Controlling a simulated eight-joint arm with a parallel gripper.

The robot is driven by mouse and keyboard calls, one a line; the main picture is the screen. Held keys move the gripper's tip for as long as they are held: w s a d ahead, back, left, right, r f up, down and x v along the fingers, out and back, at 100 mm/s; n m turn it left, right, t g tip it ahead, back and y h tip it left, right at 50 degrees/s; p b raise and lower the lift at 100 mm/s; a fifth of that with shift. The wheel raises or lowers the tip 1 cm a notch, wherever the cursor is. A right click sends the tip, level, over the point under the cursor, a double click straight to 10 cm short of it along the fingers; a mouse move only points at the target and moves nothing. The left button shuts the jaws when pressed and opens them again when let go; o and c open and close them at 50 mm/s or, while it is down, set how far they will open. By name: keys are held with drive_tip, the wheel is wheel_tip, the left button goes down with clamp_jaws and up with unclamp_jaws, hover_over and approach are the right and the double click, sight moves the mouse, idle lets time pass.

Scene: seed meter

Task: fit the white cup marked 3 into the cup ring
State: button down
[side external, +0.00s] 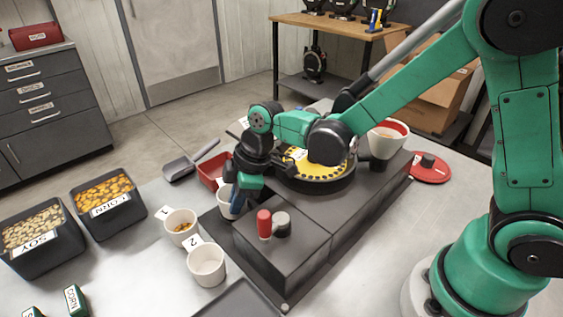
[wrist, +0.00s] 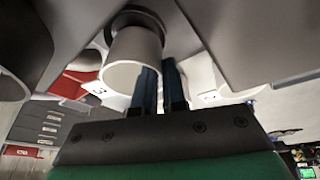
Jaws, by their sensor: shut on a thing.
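The white cup marked 3 (wrist: 139,45) is beside my fingers in the wrist view, its open rim toward the camera and its tag at the left. In the side view the cup (side external: 225,197) stands at the left flank of the dark seed meter, partly hidden by my gripper (side external: 238,202). My gripper's blue fingers (wrist: 161,72) are shut on the cup's wall at its right side. The dark cup ring (wrist: 152,16) shows around the cup's far end in the wrist view. I cannot tell how deep the cup sits in it.
White cups marked 1 (side external: 179,229) and 2 (side external: 207,267) stand on the table in front. Soy (side external: 38,262) and corn (side external: 118,227) bins are at the left. A red tray (side external: 211,177) and scoop (side external: 182,168) lie behind. A red-topped knob (side external: 264,222) rises from the meter.

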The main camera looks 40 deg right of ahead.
drive_tip(key=shift+f, duration=0.35)
idle(0.6)
drive_tip(key=c, duration=0.6)
unclamp_jaws()
drive_tip(key=shift+r, duration=3)
